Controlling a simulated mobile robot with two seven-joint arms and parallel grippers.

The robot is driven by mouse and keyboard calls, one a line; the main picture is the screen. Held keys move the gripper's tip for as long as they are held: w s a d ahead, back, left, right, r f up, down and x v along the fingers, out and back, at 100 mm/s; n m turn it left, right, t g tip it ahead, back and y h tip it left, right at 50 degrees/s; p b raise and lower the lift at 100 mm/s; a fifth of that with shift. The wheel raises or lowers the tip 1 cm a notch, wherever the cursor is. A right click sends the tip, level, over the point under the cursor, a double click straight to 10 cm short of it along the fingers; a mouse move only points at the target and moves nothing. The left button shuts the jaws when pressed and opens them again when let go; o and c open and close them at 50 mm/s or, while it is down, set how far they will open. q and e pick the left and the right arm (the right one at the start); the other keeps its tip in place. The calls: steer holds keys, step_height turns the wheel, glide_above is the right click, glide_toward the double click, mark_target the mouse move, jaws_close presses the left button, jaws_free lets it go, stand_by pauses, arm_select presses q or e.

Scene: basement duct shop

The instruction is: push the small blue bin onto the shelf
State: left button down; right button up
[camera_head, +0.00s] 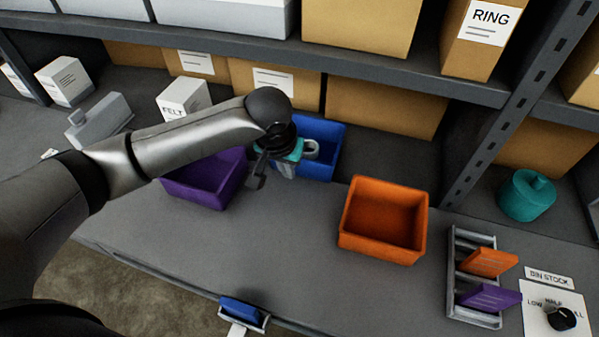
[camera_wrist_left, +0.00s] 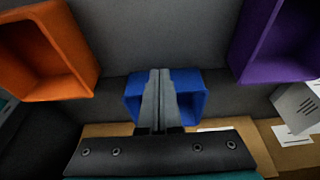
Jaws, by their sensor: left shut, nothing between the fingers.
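The small blue bin (camera_head: 328,136) stands toward the back of the grey bench, just in front of the cardboard boxes under the upper shelf. In the left wrist view the bin (camera_wrist_left: 191,82) is directly beyond my fingers, which hide its middle. My left gripper (camera_head: 286,171) is shut and empty, reaching down at the bin's near left side; it also shows in the left wrist view (camera_wrist_left: 160,75). I cannot tell whether the fingers touch the bin. A light grey ring-like piece (camera_head: 311,149) shows against the bin's inside. My right gripper is out of view.
A purple bin (camera_head: 205,180) stands close on the left and an orange bin (camera_head: 383,218) to the right. A rack (camera_head: 474,277) holds orange and purple cards. The upper shelf edge (camera_head: 400,80) and an upright (camera_head: 510,125) border the bay. The bench front is mostly clear.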

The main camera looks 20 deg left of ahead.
arm_select(q)
steer(key=b+x, duration=0.1)
steer(key=x, duration=0.7)
steer(key=shift+w+f, duration=0.1)
steer(key=shift+f, duration=0.3)
steer(key=w, duration=0.2)
steer(key=shift+w+f+b, duration=0.3)
steer(key=shift+w+b, duration=0.05)
steer(key=shift+w, duration=0.8)
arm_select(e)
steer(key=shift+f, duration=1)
